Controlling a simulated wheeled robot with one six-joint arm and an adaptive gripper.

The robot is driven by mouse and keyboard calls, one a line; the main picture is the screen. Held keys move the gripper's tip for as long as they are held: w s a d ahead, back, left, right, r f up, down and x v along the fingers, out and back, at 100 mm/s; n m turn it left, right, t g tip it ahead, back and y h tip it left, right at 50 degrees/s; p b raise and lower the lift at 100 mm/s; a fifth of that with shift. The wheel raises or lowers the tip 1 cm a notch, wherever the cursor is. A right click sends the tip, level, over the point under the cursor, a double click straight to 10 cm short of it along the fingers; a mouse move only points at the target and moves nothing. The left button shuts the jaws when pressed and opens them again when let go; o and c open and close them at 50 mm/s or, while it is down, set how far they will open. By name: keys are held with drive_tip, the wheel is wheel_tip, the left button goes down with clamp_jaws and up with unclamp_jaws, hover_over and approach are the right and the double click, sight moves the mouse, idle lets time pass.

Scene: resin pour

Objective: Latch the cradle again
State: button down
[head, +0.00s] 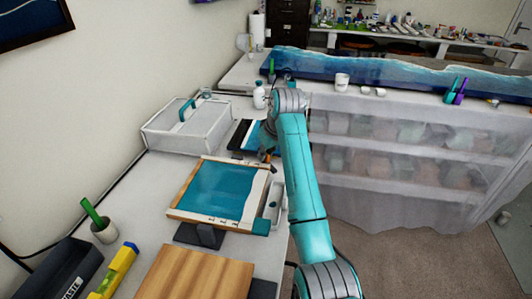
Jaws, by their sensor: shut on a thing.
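A pale wooden frame (180,213) holds a sheet of blue resin with a cream edge, on the white bench in the head view. It sits slightly tilted over a dark stand (205,236), which appears to be part of the cradle. My gripper (267,152) is past the frame's far right corner, pointing down beside a dark and blue panel (244,134). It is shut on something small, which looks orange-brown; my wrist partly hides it. I cannot make out the cradle's latch clearly at this size.
A white box (187,128) with a teal handle stands at the back left. A narrow white tray (275,200) is right of the frame. A wooden board (195,274), a yellow level (119,268) and a cup (104,231) are in front. Open floor lies right of the bench.

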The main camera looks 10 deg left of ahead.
drive_tip(key=m+t+h, duration=0.1)
drive_tip(key=m, duration=0.3)
drive_tip(key=shift+s+a+m, duration=0.1)
drive_tip(key=shift+m, duration=0.2)
drive_tip(key=m+h, duration=0.2)
drive_tip(key=m, duration=0.2)
drive_tip(key=shift+m, duration=0.3)
drive_tip(key=c, duration=1.4)
unclamp_jaws()
drive_tip(key=v, duration=0.7)
drive_tip(key=shift+s+a+r, duration=0.15)
drive_tip(key=shift+s+r, duration=0.05)
